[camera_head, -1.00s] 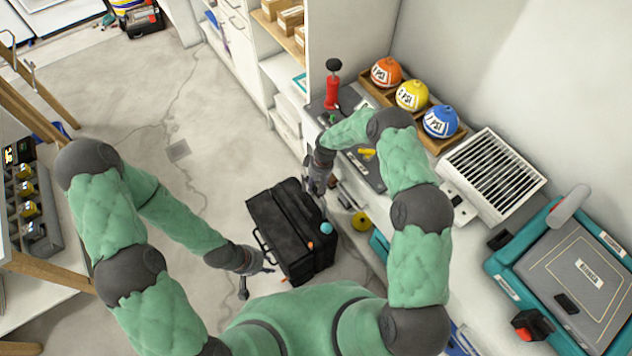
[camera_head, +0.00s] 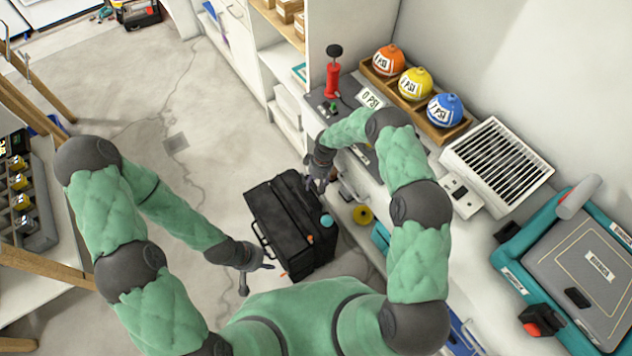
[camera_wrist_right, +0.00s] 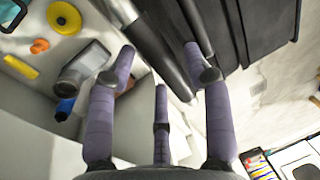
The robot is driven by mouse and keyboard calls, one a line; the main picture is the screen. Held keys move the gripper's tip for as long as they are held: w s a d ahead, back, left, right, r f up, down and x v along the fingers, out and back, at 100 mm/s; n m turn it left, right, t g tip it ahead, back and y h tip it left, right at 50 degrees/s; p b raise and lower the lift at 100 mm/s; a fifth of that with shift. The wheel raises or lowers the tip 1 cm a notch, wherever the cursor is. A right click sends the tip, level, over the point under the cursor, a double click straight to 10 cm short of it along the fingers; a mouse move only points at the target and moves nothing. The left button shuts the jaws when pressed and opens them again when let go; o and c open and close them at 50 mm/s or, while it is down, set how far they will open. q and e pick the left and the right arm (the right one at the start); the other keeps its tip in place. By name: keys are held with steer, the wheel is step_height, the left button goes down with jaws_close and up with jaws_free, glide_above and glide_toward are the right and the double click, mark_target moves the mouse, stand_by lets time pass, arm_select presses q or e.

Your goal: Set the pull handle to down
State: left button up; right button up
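A black case (camera_head: 290,225) stands on the floor beside the counter, with a thin looped handle (camera_head: 262,240) on its left side. A red pump (camera_head: 332,82) with a black knob on top stands upright on the counter panel. I cannot tell for certain which part is the pull handle. My right gripper (camera_head: 318,183) is over the case's upper right corner. In the right wrist view its fingers (camera_wrist_right: 158,56) are spread, with a dark bar (camera_wrist_right: 152,45) showing between and beyond them; contact is unclear. My left gripper (camera_head: 258,279) is open and empty, just left of the case's lower end.
Orange (camera_head: 388,60), yellow (camera_head: 415,84) and blue (camera_head: 444,110) balls sit in a wooden rack on the counter. A white vented box (camera_head: 496,165) and a teal-edged unit (camera_head: 580,260) stand farther right. Open floor (camera_head: 130,95) lies left of the case.

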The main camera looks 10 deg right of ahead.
steer(key=shift+r, duration=0.1)
step_height(320, 180, up, 12)
steer(key=d, duration=0.2)
steer(key=shift+w+f, duration=0.2)
steer(key=shift+w, duration=0.25)
stand_by(0.3)
